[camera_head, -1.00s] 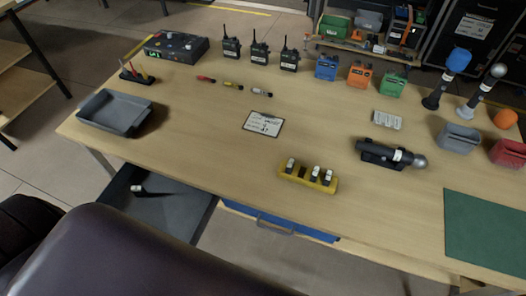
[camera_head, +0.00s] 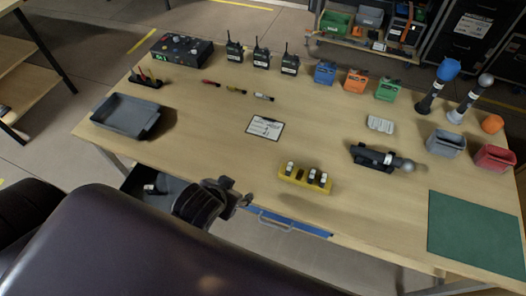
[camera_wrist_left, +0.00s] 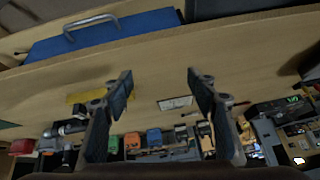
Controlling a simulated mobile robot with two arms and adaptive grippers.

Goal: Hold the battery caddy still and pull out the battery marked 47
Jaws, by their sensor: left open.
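The yellow battery caddy (camera_head: 302,182) sits on the wooden table near its front edge. Three batteries with white tops (camera_head: 291,166) stand in it: one at the left, two at the right, with an empty slot between. Their numbers are too small to read. My left gripper (camera_head: 239,192) is open and empty at the table's front edge, to the left of the caddy and apart from it. In the left wrist view the two fingers (camera_wrist_left: 160,88) are spread wide, and the yellow caddy (camera_wrist_left: 84,97) shows beyond the left one, partly hidden. My right gripper is not in view.
An open drawer (camera_head: 150,185) juts out at the front left. Table around the caddy is clear.

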